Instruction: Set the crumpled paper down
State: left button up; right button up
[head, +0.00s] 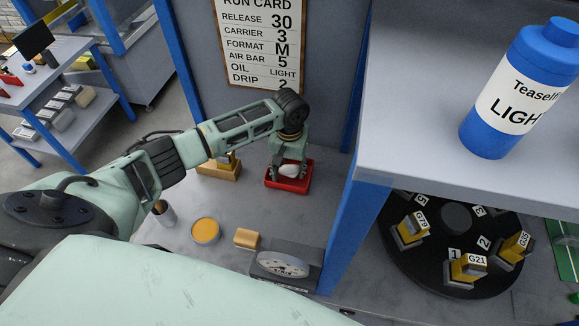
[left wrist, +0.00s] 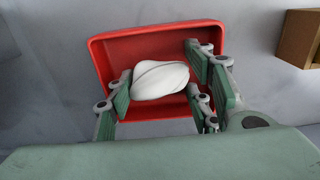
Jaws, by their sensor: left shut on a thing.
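The crumpled paper (head: 289,170) is a small white, rounded lump. It also shows in the left wrist view (left wrist: 160,80). My left gripper (head: 287,168) reaches down over a red tray (head: 298,186) and is shut on the paper. In the left wrist view the green finger pads sit on either side of the paper, and the tray (left wrist: 104,62) lies behind it. The paper is within the tray's outline; I cannot tell whether it touches the tray's floor. My right gripper is not in view.
A wooden block (head: 219,170) stands left of the tray. A yellow-topped round tin (head: 206,231), a small tan block (head: 246,238) and a dial gauge (head: 285,264) lie nearer. A blue post (head: 354,232) and shelf with a blue bottle (head: 520,90) stand at right.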

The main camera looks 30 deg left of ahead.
aim_at(289, 166)
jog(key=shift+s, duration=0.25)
pick_arm(q)
jog(key=o, duration=0.5)
jog(key=shift+f, duration=0.15)
jog(key=shift+c, duration=0.2)
jog(key=o, duration=0.5)
jog(key=shift+c, duration=0.2)
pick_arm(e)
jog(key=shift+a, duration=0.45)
pick_arm(q)
notch_tip(289, 166, up, 12)
jog(key=b, duration=0.3)
jog(key=shift+r, duration=0.2)
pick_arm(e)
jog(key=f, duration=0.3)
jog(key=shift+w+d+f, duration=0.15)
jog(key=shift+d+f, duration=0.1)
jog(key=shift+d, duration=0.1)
